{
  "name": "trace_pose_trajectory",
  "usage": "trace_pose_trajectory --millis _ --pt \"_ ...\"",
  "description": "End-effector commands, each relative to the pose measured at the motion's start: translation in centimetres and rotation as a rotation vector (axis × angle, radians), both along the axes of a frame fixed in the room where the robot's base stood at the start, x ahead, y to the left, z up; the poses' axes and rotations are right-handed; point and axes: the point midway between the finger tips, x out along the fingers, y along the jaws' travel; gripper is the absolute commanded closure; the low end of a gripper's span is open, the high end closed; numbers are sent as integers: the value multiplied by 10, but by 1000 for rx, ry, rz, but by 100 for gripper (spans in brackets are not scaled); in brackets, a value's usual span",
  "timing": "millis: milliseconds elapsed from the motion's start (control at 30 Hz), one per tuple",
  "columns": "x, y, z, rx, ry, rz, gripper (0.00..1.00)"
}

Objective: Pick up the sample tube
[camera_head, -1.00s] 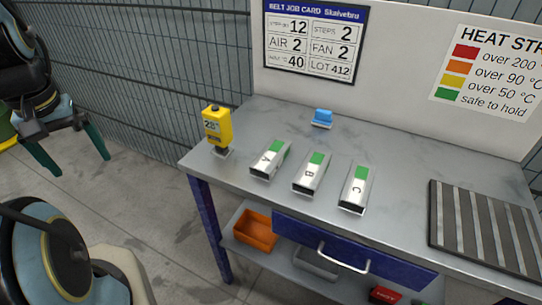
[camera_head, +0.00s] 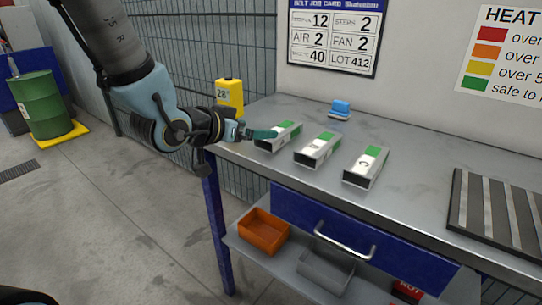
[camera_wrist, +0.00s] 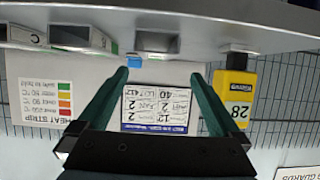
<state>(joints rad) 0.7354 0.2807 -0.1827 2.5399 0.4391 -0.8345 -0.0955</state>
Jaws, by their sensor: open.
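Three short rectangular metal tubes with green strips stand in a row on the grey table: tube A (camera_head: 284,136), tube B (camera_head: 317,150) and tube C (camera_head: 366,168). I cannot tell which is the sample tube. My gripper (camera_head: 272,133) is beside tube A, its teal fingers overlapping that tube's left part in the head view; contact is unclear. In the wrist view my gripper (camera_wrist: 158,76) has its fingers wide apart with nothing held between them. That view is upside down, with tubes along the top.
A yellow device reading 28 (camera_head: 229,93) stands at the table's left corner, close behind my arm; it also shows in the wrist view (camera_wrist: 236,95). A blue block (camera_head: 341,107) sits at the back. A ribbed dark mat (camera_head: 497,215) lies right. An orange bin (camera_head: 264,231) is below.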

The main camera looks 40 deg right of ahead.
Motion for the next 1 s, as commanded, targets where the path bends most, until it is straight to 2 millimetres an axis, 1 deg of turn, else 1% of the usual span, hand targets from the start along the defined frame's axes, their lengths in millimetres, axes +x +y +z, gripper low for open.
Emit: trace_pose_trajectory --millis 33,100,300,400,567,667,900,1000 --pt "-6 -7 -3 -15 -1 -19 0" --pt "-8 -15 -3 -26 -3 -31 0" --pt "0 -42 -13 -25 -2 -31 0" --pt "3 -52 -18 -25 -2 -29 0" --pt "6 -60 -21 -25 -3 -28 0" --pt "9 -69 -26 -24 -2 -28 0" --pt "18 -96 -39 -25 -4 -27 0" --pt "20 -101 -42 -24 -3 -26 0"
